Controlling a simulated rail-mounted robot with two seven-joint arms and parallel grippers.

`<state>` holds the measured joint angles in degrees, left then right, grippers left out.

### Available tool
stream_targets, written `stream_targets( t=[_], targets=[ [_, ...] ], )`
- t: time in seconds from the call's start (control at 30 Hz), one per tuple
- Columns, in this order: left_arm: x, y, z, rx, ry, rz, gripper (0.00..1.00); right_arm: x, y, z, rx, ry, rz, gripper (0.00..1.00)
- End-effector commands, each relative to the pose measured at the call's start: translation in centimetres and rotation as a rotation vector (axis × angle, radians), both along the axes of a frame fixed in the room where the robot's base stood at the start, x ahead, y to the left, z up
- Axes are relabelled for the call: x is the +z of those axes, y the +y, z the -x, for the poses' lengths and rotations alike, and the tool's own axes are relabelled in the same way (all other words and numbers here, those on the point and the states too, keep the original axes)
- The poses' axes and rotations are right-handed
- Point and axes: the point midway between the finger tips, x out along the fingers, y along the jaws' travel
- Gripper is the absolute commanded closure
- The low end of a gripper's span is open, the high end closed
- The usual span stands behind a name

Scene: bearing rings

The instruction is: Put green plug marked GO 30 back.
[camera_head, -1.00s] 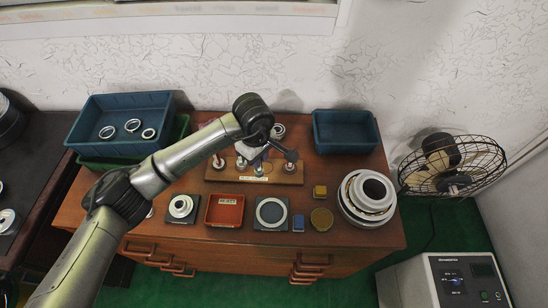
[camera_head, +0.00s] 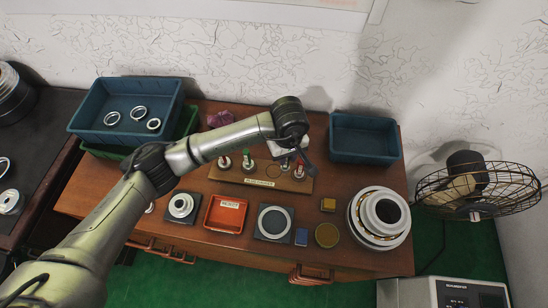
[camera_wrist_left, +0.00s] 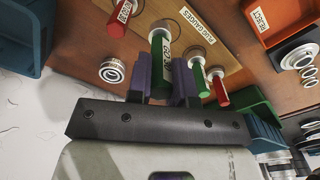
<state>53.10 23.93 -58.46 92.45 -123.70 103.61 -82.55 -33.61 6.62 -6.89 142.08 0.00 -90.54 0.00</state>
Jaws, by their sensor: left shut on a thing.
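My left gripper (camera_wrist_left: 160,80) is shut on a green plug (camera_wrist_left: 159,45) with "GO 30" lettering on its side, seen close up in the left wrist view. A wooden rack (camera_head: 228,174) with a "PLUG GAUGES" label stands on the cabinet top. The held plug is over the rack, near a round ring mark on it; I cannot tell whether its end touches the wood. A red plug (camera_wrist_left: 121,16) stands on one side, and another green plug (camera_wrist_left: 198,76) and red plug (camera_wrist_left: 220,88) stand on the other. In the head view, my gripper (camera_head: 284,157) largely hides the held plug.
A red reject tray (camera_head: 209,224), a dark pad with a ring (camera_head: 257,222), small blue and yellow blocks and a stack of bearing rings (camera_head: 353,232) lie in front. Blue bins (camera_head: 170,128) (camera_head: 335,152) stand at both back corners. A fan (camera_head: 478,190) stands at right.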

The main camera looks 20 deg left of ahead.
Motion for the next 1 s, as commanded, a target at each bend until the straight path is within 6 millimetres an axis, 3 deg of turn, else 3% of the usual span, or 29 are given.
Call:
stream_targets(
  t=[0.1, 0.33, 0.57, 0.83, 1.0],
  targets=[
    [-1.2, 2.0, -0.6, 0.003, 0.001, 0.001, 1.00, 0.0, -0.2, 0.0, 0.004, -0.001, 0.006, 0.57],
    [-2.5, 4.1, -1.2, 0.000, -0.001, 0.001, 1.00, 0.0, -0.3, -0.2, 0.007, -0.005, 0.011, 0.57],
    [-3.2, 4.3, -1.3, -0.001, -0.001, 0.003, 1.00, 0.0, -0.2, -0.2, 0.006, -0.005, 0.008, 0.57],
    [-6.4, 4.3, -1.2, 0.001, 0.000, 0.003, 1.00, -0.2, 0.0, -0.3, 0.001, -0.007, 0.001, 0.57],
    [-6.6, 4.3, -1.3, 0.000, -0.003, 0.002, 1.00, -0.1, 0.0, -0.3, -0.001, -0.007, -0.001, 0.57]
  ],
)
